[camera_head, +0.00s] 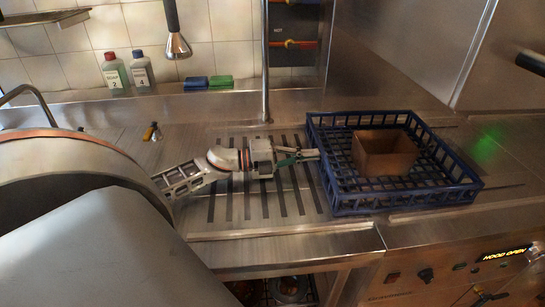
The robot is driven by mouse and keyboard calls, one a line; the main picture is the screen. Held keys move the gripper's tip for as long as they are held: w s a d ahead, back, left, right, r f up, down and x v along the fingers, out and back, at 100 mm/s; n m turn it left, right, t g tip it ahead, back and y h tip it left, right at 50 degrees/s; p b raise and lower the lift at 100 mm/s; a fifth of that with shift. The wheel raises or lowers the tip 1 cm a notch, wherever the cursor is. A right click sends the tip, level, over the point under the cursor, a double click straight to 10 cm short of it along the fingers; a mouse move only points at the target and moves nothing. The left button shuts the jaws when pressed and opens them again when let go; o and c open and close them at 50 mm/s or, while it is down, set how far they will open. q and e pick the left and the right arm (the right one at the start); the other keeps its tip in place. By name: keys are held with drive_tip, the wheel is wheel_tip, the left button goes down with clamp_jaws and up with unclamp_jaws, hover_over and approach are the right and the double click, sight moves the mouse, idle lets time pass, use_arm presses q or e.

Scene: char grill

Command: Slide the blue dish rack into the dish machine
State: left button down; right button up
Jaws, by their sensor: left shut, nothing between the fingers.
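The blue dish rack (407,207) lies flat on the steel counter, right of centre, with a brown square container (385,153) inside it. The dish machine shows at the right: its steel hood (415,45) is raised, and its front panel (450,278) reads "HOOD OPEN". The rack sits below the hood area; how far it is inside I cannot tell. My left gripper (312,154) is shut and empty, its tips at the rack's left wall. Whether they touch it I cannot tell. My right gripper is not in view.
A slatted drain area (250,205) lies left of the rack. A vertical pipe (265,60) stands behind my left gripper, and a spray head (178,45) hangs to its left. Two bottles (127,72), a blue sponge (196,83) and a green sponge (221,82) stand on the back ledge.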

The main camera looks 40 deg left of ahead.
use_arm(q)
drive_tip(key=p+x, duration=0.1)
drive_tip(key=x, duration=1.9)
drive_tip(key=shift+w+d, duration=0.1)
drive_tip(key=shift+d, duration=0.05)
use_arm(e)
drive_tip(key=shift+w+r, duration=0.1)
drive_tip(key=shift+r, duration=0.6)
